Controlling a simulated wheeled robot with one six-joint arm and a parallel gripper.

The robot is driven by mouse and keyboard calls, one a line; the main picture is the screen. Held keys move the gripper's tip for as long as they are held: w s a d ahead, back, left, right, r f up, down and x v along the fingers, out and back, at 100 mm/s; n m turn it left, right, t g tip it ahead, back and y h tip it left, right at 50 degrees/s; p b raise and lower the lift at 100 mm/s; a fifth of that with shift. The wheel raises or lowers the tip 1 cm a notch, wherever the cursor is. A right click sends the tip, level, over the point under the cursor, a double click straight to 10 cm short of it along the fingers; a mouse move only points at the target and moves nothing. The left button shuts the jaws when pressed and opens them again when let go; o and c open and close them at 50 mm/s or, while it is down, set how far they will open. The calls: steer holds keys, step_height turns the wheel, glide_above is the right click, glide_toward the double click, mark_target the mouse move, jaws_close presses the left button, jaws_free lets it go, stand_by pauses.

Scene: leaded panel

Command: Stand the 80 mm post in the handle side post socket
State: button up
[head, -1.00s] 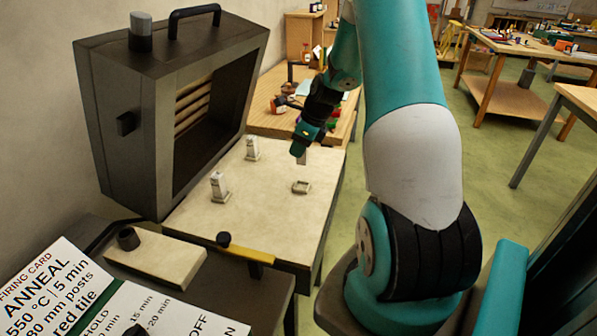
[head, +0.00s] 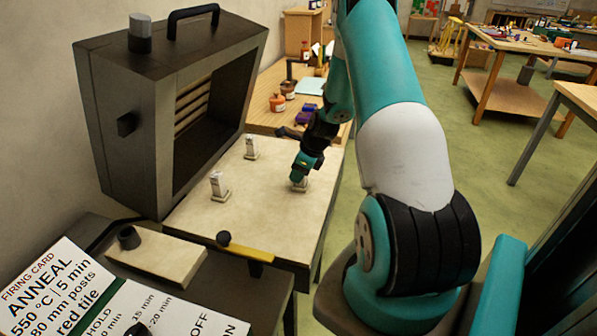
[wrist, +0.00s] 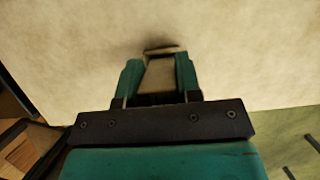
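My gripper (head: 300,178) is low over the right part of the pale shelf, shut on a pale post. In the wrist view the post (wrist: 160,73) sits between the two teal fingers. A low pale socket (head: 301,187) is directly under my gripper, and its rim shows just past the post in the wrist view (wrist: 163,49). The post's lower end is at the socket; whether it is fully seated is hidden by the fingers. Two other pale posts stand upright in their sockets, one at the back (head: 251,146) and one at the front left (head: 219,184).
The dark kiln (head: 140,110) stands open at the left of the pale shelf (head: 265,215). A yellow-and-black handle (head: 247,252) is at the shelf's front edge. A pale block (head: 160,258) and a firing card (head: 60,300) lie in front. A wooden bench with jars is behind.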

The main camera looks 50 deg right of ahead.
steer(key=o, duration=0.4)
steer(key=b+v, duration=0.2)
steer(key=v, duration=1)
steer(key=w+a+r+n+g+y, duration=0.1)
steer(key=a+r+n, duration=0.4)
steer(key=a+n, duration=0.5)
steer(key=a+r+n+y, duration=0.1)
steer(key=a+r+n, duration=0.4)
steer(key=a, duration=0.9)
steer(key=s+a+r+n+g, duration=0.1)
steer(key=s+a+n, duration=0.8)
steer(key=n, duration=0.2)
steer(key=s+a+r+n+g, duration=0.2)
steer(key=s+a+n, duration=0.7)
steer(key=n, duration=0.3)
steer(key=shift+a+r+n+y, duration=0.3)
steer(key=shift+a, duration=0.15)
